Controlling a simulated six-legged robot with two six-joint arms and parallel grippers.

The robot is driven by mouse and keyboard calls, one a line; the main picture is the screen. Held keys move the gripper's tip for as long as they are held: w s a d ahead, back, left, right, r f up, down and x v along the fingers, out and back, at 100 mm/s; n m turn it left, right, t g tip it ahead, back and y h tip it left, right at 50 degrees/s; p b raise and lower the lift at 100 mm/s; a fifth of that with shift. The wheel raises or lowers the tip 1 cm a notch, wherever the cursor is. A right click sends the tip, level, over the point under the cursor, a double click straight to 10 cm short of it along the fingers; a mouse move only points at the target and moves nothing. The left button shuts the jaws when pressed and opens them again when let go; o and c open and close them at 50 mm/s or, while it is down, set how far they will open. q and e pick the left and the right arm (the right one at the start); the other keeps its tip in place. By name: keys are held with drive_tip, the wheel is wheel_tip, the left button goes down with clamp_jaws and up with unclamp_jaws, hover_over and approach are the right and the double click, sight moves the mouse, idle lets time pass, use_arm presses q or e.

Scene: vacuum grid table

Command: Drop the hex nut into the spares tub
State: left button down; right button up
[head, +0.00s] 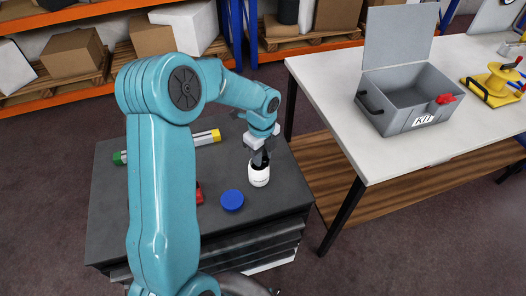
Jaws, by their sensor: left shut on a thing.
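My left gripper (260,158) points down at the mouth of a small white tub (259,178) with a dark label, standing upright on the dark grey top of a cabinet. Its dark fingertips are at or just inside the tub's opening; I cannot tell how deep. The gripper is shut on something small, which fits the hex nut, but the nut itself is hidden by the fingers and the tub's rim. No hex nut shows elsewhere. My right gripper is out of view.
A round blue lid (232,200) lies left of the tub. A red item (199,193) is partly behind my arm, and a yellow-ended bar (207,137) lies further back. A white table (320,82) at right carries an open grey box (401,122).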

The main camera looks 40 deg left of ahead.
sight(263, 158)
use_arm(q)
drive_tip(key=shift+d+f, duration=0.1)
drive_tip(key=shift+w+f, duration=0.1)
drive_tip(key=shift+w, duration=0.1)
drive_tip(key=c, duration=0.9)
unclamp_jaws()
drive_tip(key=shift+o, duration=0.6)
drive_tip(key=shift+s, duration=0.1)
wheel_tip(263, 158, up, 16)
drive_tip(key=shift+r, duration=0.25)
